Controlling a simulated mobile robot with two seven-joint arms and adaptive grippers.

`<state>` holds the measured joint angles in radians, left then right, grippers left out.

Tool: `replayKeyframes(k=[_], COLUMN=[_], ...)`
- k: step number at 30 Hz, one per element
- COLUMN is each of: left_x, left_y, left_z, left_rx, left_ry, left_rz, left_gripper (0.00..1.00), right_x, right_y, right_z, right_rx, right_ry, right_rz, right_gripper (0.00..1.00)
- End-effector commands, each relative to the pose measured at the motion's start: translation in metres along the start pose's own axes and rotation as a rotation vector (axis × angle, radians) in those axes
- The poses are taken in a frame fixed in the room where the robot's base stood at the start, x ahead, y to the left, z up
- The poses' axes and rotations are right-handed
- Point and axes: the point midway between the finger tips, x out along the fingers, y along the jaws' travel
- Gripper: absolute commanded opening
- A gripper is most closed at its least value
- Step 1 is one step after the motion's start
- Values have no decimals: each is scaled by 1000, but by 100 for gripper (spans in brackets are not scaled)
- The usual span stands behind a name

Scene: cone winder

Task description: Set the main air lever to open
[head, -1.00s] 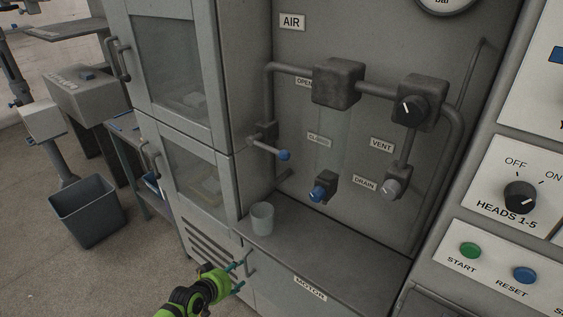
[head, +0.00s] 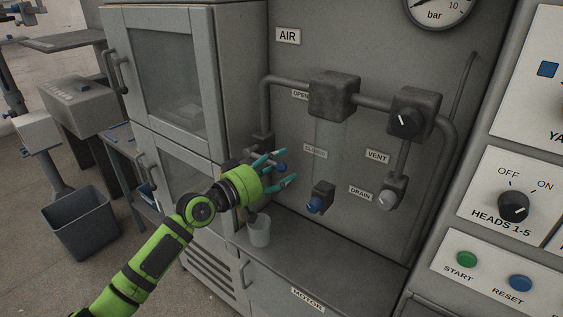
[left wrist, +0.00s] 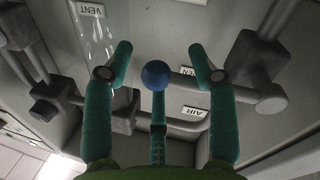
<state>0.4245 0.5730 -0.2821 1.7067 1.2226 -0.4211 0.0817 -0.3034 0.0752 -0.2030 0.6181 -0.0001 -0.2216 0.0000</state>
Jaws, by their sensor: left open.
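The main air lever is a grey rod with a blue ball knob (head: 281,167), on the pipe below the AIR sign (head: 288,36). The rod sticks out sideways near the CLOSED label (head: 315,153); the OPEN label (head: 300,94) is higher up. My left gripper (head: 289,166) is open, its teal fingers around the knob. In the left wrist view the blue knob (left wrist: 155,76) lies between the spread fingers (left wrist: 158,52), with the rod running off to the right. I see no clear contact. The gripper and wrist hide part of the rod in the head view. My right gripper is not in view.
The cabinet (head: 170,60) is close on the left.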

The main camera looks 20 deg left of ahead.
Motion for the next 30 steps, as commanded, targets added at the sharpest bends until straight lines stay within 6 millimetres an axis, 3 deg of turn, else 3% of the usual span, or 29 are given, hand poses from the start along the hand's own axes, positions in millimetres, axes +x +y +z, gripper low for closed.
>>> replayKeyframes(k=[11,12,16,17,30], left_x=[11,11,11,10,16], left_y=[0,0,0,0,-1], left_z=[1,1,1,1,-8], left_rx=[1,1,1,1,-50], left_ry=[-1,-1,0,0,15], left_rz=[-1,-1,-1,-1,5], left_gripper=[58,54,2,0,0], right_x=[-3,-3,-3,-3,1], right_y=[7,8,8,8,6], right_z=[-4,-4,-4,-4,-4], right_rx=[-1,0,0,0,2], right_ry=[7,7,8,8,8], right_rz=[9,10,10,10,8], right_gripper=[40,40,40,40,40])
